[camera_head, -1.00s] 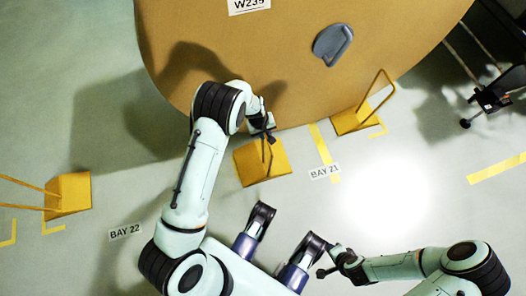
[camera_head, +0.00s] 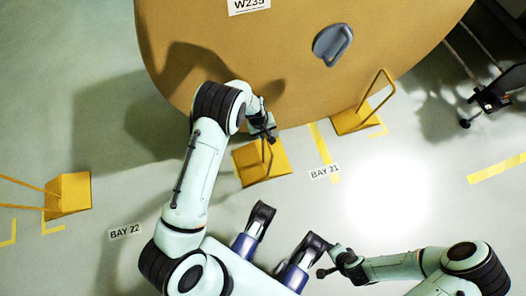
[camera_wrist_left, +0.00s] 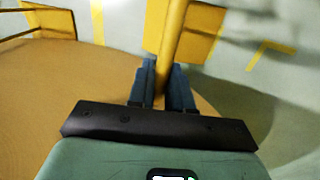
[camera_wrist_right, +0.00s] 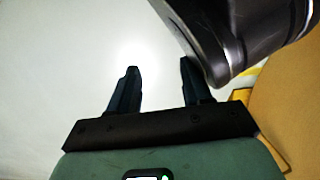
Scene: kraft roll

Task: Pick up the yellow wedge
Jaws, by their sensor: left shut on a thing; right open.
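A yellow wedge (camera_head: 250,168) with an upright yellow handle stands on the floor at the front edge of the big kraft roll (camera_head: 250,60). My left gripper (camera_head: 268,136) is above this wedge and shut on its handle. In the left wrist view the handle (camera_wrist_left: 172,45) runs between the fingers of the left gripper (camera_wrist_left: 161,85), with the wedge's yellow base (camera_wrist_left: 205,32) beyond. I cannot tell whether the wedge touches the roll. My right gripper (camera_head: 325,268) is low in the head view, away from the wedges; in its wrist view the gripper (camera_wrist_right: 158,85) is open and empty.
Another yellow wedge (camera_head: 350,121) with a loop handle stands at the roll's right edge. A third wedge (camera_head: 70,193) stands at far left. Floor labels read BAY 21 (camera_head: 325,171) and BAY 22 (camera_head: 125,232). A dark wheeled stand (camera_head: 492,98) is at right. Floor at centre right is clear.

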